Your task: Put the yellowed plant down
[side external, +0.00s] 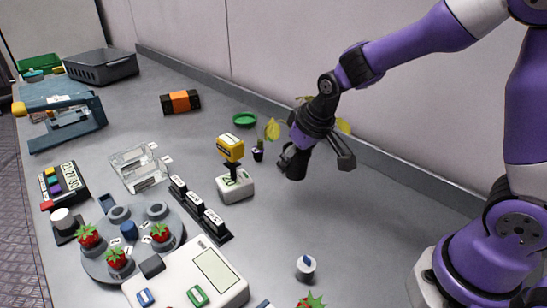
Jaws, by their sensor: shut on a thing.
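My gripper (318,165) is over the back middle of the bench, pointing down. It is shut on the yellowed plant, which is mostly hidden behind my gripper and wrist. Yellow leaves (344,126) show to the right of the wrist, with a little more foliage above its left side. Another yellow leaf (272,130) stands left of the gripper, above a small dark purple pot (258,154). I cannot tell whether this leaf and pot belong to the held plant. Whether the held plant touches the bench is hidden.
A green dish (244,119) lies behind the purple pot. A yellow-topped device (231,148) and a labelled black rack (201,207) stand to the left. A round rack with red berries (88,235) and a white panel (192,272) are in front. The bench (365,215) right of my gripper is clear.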

